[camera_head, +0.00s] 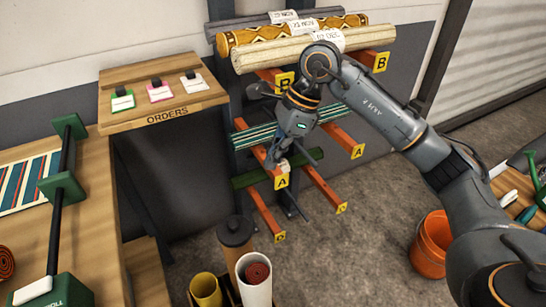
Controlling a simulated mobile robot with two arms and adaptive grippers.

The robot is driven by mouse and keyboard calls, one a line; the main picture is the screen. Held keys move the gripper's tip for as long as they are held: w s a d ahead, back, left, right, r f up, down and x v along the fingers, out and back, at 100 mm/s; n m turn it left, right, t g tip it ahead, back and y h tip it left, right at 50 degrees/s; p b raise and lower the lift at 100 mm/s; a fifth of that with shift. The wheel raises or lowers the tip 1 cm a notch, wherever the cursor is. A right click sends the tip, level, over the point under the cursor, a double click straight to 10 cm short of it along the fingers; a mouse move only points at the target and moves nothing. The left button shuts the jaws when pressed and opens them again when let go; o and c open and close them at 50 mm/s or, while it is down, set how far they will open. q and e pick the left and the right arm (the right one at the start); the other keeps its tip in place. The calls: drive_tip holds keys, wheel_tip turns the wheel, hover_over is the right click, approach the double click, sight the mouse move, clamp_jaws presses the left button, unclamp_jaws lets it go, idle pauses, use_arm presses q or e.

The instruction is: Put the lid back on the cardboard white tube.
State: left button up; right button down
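The white cardboard tube (254,284) stands upright at the bottom centre. Its top is open and a rolled red piece shows inside. I cannot make out a lid for it with certainty. My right gripper (279,162) points down in front of the rack, above and behind the tube and well apart from it. A small white thing (285,166) shows at its fingertips; I cannot tell whether it is held or is a tag behind them. The finger opening is too small to judge. My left gripper is not in view.
A brown tube (235,232) and a yellow tube (205,289) stand beside the white one. A rack with orange arms (320,186) holds rolled rugs. A wooden bench (95,215) is at left, an orange bucket (432,244) at right. Floor between is clear.

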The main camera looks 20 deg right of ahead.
sight(281, 79)
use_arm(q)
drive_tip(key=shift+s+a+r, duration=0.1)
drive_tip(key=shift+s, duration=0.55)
use_arm(e)
drive_tip(key=shift+w+d+r, duration=0.1)
drive_tip(key=shift+w+r, duration=0.05)
drive_tip(key=shift+r, duration=0.2)
use_arm(q)
drive_tip(key=shift+p, duration=0.3)
use_arm(e)
drive_tip(key=shift+r, duration=0.1)
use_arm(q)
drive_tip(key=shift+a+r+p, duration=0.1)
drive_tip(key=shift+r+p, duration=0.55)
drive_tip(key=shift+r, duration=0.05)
use_arm(e)
drive_tip(key=shift+w+d+r, duration=0.2)
drive_tip(key=shift+r, duration=0.3)
drive_tip(key=shift+w+d+r, duration=0.15)
drive_tip(key=shift+w+r, duration=0.05)
drive_tip(key=shift+r, duration=0.25)
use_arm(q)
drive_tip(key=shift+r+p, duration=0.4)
use_arm(e)
drive_tip(key=shift+w+d+r, duration=0.15)
drive_tip(key=shift+w+r, duration=0.1)
drive_tip(key=shift+r, duration=0.25)
